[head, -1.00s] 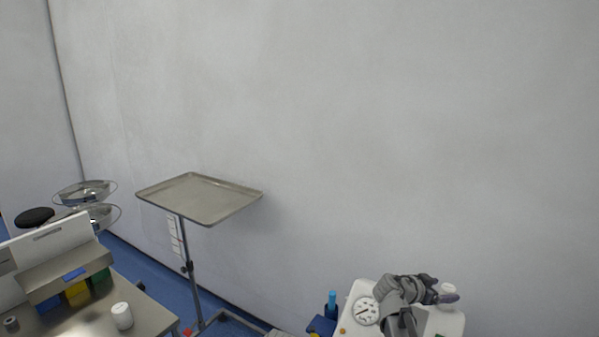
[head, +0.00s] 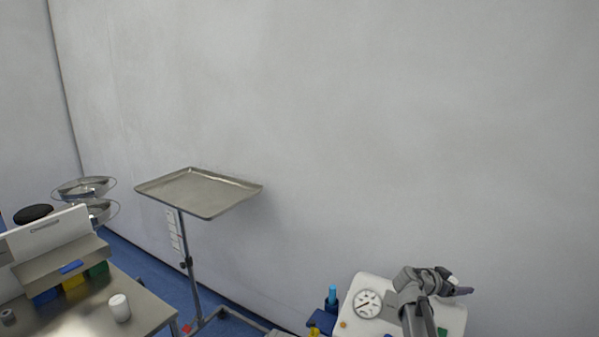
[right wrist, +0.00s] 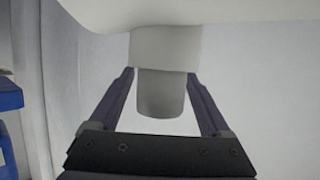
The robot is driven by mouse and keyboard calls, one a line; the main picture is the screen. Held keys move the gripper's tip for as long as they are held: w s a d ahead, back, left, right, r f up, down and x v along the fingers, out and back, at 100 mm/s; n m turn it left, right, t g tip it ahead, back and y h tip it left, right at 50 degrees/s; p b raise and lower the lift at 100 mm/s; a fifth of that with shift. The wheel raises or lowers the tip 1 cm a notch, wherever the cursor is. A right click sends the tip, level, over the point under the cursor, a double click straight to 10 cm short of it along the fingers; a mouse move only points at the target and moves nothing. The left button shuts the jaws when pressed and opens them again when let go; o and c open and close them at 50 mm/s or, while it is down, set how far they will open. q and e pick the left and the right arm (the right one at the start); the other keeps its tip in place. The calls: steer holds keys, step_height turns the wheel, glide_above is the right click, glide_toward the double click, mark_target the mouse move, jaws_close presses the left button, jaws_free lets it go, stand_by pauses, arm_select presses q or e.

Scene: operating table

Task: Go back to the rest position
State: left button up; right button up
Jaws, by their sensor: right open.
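My right arm reaches up from the bottom right of the head view. Its right gripper (head: 466,291) points to the right, over a white device with a round gauge (head: 345,322). In the right wrist view the two dark fingers of the gripper (right wrist: 160,76) are spread open. A grey cylinder (right wrist: 160,95) with a lighter collar (right wrist: 165,48) shows between them, under a white body. I cannot tell whether the fingers touch it. My left gripper is not in view.
A steel tray on a stand (head: 200,192) is left of centre, against the wall. A metal table (head: 140,312) with a white cup (head: 119,308) and coloured bins (head: 73,283) is at lower left. A blue bottle (head: 332,296) stands beside the white device.

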step_height(320, 180, up, 10)
steer(key=r+p, duration=0.1)
steer(key=p, duration=1)
steer(key=s+a+n+t+y, duration=0.1)
steer(key=a+n+t+y, duration=0.1)
steer(key=a, duration=2.1)
steer(key=shift+s+f+n+t, duration=0.2)
steer(key=shift+s+n+t, duration=0.1)
steer(key=shift+n+t, duration=0.5)
